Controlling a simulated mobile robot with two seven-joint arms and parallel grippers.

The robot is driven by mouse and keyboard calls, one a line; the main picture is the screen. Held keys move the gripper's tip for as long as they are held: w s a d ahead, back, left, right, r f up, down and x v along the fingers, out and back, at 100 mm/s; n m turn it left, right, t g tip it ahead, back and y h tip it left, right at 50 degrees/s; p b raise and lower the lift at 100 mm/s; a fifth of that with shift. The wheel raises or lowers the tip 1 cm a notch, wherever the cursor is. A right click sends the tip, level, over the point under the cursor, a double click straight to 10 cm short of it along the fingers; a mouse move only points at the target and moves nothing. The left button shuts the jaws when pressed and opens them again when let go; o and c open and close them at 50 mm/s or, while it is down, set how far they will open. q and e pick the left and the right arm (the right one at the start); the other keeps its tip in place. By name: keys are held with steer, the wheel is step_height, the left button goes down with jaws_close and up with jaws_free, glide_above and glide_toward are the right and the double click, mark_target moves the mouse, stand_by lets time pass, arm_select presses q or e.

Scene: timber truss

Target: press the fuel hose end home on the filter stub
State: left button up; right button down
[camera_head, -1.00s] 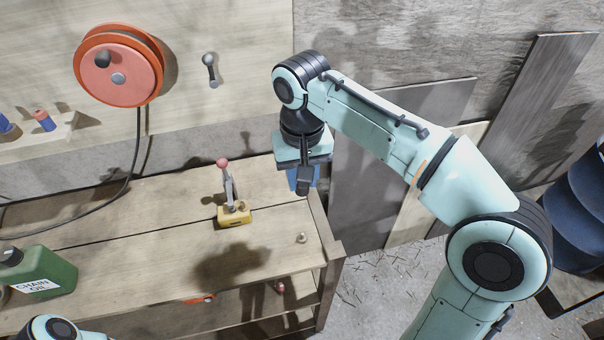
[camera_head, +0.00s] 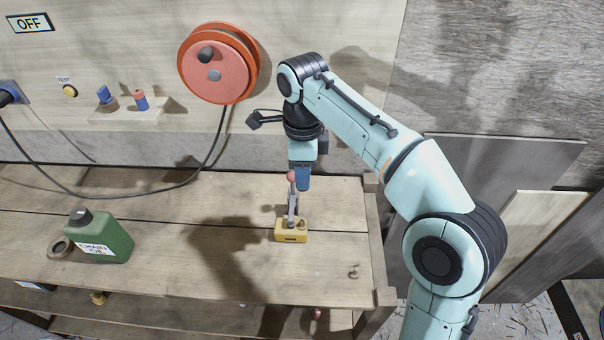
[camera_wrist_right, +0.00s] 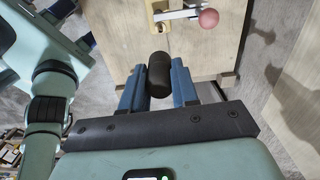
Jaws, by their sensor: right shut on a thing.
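My right gripper (camera_head: 302,178) points down over the bench, just behind and above the lever of a yellow block (camera_head: 291,236). In the right wrist view its blue fingers (camera_wrist_right: 158,84) are shut on a short dark cylinder (camera_wrist_right: 159,73), which looks like the hose end. No hose can be made out trailing from it. The yellow block has a metal lever with a pink ball knob (camera_wrist_right: 208,18). I cannot pick out the filter stub with certainty; a small metal peg (camera_head: 353,271) stands at the bench's right front. My left gripper is not in view.
The wooden bench (camera_head: 180,268) is mostly clear in the middle. A green chain oil can (camera_head: 103,240) and a ring (camera_head: 60,248) stand at left. An orange reel (camera_head: 214,68) hangs on the wall with a dark cable. Boards lean at right.

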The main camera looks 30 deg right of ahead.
steer(key=shift+w+a, duration=0.1)
stand_by(0.3)
step_height(320, 180, down, 10)
steer(key=b, duration=0.5)
steer(key=shift+r, duration=0.15)
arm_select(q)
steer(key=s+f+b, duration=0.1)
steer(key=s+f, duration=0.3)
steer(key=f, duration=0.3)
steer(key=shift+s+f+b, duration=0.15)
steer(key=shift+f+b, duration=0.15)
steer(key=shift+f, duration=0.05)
arm_select(e)
steer(key=shift+f, duration=1.1)
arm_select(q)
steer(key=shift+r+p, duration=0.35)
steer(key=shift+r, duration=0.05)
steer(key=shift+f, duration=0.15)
arm_select(e)
steer(key=shift+f, duration=0.1)
